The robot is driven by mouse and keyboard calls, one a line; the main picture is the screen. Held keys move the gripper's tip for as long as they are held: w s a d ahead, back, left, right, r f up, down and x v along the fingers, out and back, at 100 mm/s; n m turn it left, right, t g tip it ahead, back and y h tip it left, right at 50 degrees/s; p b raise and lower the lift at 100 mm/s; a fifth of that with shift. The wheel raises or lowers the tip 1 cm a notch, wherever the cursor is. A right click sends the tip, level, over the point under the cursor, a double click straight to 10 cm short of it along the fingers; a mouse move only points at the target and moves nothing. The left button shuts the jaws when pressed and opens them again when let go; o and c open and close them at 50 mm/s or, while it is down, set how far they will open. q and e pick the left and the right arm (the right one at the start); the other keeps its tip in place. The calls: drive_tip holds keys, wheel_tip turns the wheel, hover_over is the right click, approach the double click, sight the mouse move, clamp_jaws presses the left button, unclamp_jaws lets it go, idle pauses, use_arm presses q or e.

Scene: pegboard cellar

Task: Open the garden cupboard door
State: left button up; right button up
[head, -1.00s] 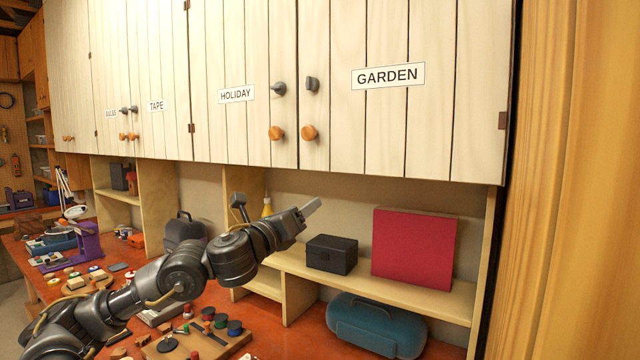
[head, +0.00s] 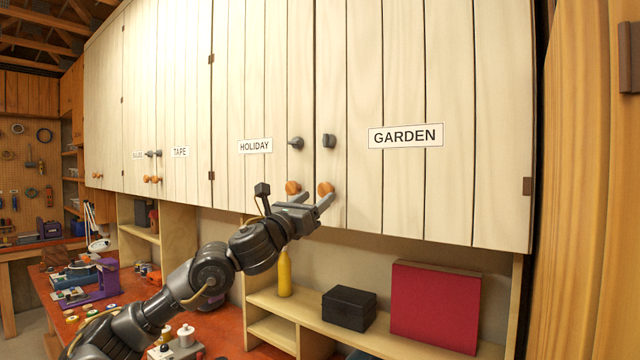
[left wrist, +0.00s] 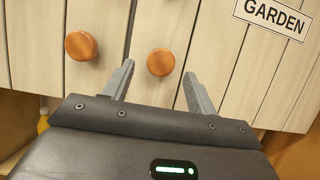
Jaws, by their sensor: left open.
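The garden cupboard door (head: 460,190) is pale planked wood with a GARDEN sign (head: 405,135) and looks shut. Near its lower left corner is a round orange wooden knob (head: 326,189), with a dark turn-piece (head: 329,141) above it. My left gripper (head: 318,199) is open, just below and in front of that knob. In the left wrist view the garden knob (left wrist: 160,62) shows between my two fingertips (left wrist: 158,78), with no visible contact. My right gripper is not in view.
The HOLIDAY door (head: 250,100), with its own orange knob (head: 293,188) and dark turn-piece (head: 296,143), adjoins on the left. Below are a shelf (head: 400,335) with a black box (head: 349,307), a red box (head: 434,306) and a yellow bottle (head: 285,273).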

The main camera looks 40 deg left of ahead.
use_arm(q)
drive_tip(key=shift+p+x, duration=0.55)
drive_tip(key=shift+x, duration=0.75)
drive_tip(key=shift+c, duration=0.3)
clamp_jaws()
